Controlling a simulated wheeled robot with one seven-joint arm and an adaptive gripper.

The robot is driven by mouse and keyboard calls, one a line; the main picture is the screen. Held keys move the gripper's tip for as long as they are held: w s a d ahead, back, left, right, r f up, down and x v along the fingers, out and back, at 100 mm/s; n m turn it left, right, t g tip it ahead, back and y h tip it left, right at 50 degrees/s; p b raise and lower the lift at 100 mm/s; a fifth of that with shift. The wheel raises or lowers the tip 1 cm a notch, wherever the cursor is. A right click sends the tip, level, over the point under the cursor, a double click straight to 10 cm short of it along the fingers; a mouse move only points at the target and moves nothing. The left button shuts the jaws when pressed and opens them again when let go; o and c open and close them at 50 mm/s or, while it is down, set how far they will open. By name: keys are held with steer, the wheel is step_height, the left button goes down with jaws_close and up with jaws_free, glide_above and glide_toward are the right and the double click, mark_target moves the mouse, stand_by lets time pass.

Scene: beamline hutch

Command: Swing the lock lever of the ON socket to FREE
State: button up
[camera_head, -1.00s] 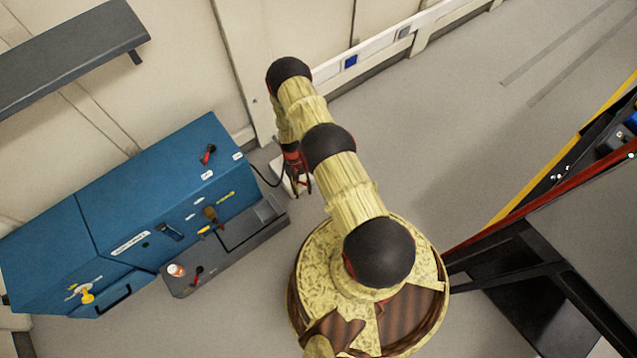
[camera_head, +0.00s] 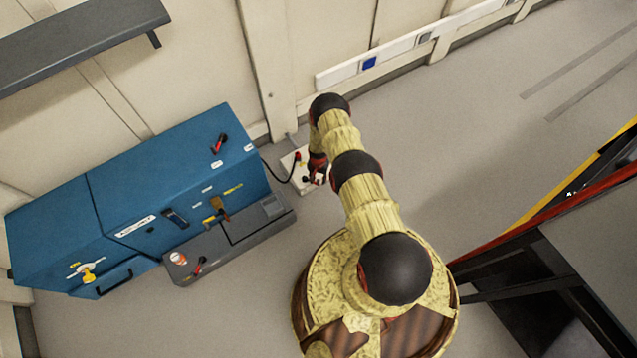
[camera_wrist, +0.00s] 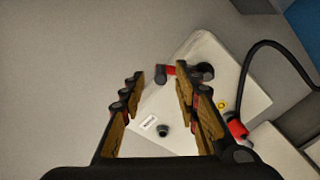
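A white box (camera_wrist: 180,105) lies below my gripper in the wrist view. It carries a small black round socket (camera_wrist: 163,130) beside a white label (camera_wrist: 148,123) too small to read, and a small yellow lamp (camera_wrist: 222,105). A red-and-black lever-like part (camera_wrist: 164,73) lies between my fingertips, with a black round part (camera_wrist: 203,72) partly behind the right finger. I cannot tell which position the lever is in. My gripper (camera_wrist: 159,80) is open, its fingers either side of the lever part, with no contact visible. In the head view my gripper (camera_head: 317,170) is over the box (camera_head: 298,182).
A red plug (camera_wrist: 237,128) with a black cable (camera_wrist: 248,75) sits at the box's right side. A blue cabinet (camera_head: 165,165) with a grey ledge (camera_head: 240,240) stands to the left in the head view.

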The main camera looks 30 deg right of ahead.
steer(key=shift+f+b, duration=0.3)
steer(key=shift+f, duration=0.8)
steer(key=shift+c, duration=1.2)
jaws_close()
